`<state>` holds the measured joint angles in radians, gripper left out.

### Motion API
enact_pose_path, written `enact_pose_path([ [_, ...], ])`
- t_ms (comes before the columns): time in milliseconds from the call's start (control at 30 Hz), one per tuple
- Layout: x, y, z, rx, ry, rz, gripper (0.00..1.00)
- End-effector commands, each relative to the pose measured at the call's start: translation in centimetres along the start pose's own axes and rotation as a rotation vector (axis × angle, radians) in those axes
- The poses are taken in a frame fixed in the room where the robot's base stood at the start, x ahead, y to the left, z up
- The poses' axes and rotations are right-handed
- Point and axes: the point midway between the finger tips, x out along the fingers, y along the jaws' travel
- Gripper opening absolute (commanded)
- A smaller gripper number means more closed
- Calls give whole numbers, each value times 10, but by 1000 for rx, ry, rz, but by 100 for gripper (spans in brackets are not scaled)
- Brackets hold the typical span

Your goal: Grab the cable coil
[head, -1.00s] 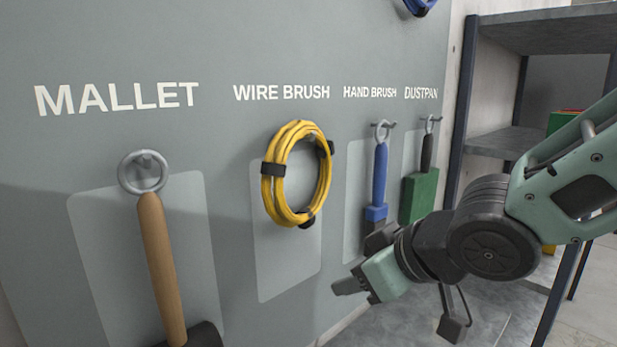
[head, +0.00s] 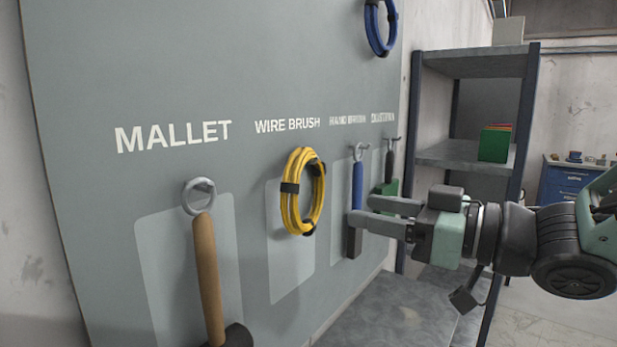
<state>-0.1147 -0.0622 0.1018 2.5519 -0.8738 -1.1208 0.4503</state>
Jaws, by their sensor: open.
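A yellow cable coil (head: 291,204) with black ties hangs on the grey tool board under the words WIRE BRUSH. A second, blue cable coil (head: 380,28) hangs higher up at the board's right, cut off by the top of the picture. My gripper (head: 360,212) is open and empty, pointing left toward the board. In the picture its fingertips lie to the right of the yellow coil, apart from it. The fingers overlap the blue hand brush in the picture; I cannot tell whether they touch it.
A mallet (head: 207,275) hangs left of the yellow coil. The blue-handled hand brush (head: 357,185) and the green dustpan (head: 388,187) hang to its right. A metal shelf (head: 470,62) holding a green box (head: 494,145) stands right of the board (head: 110,70).

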Motion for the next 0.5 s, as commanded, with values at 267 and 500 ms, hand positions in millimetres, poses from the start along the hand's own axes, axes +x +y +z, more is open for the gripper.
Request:
enact_pose_path([
  [267, 58, 0, -3, 3, -2, -3, 49],
  [500, 93, 0, -2, 1, -1, 0, 49],
])
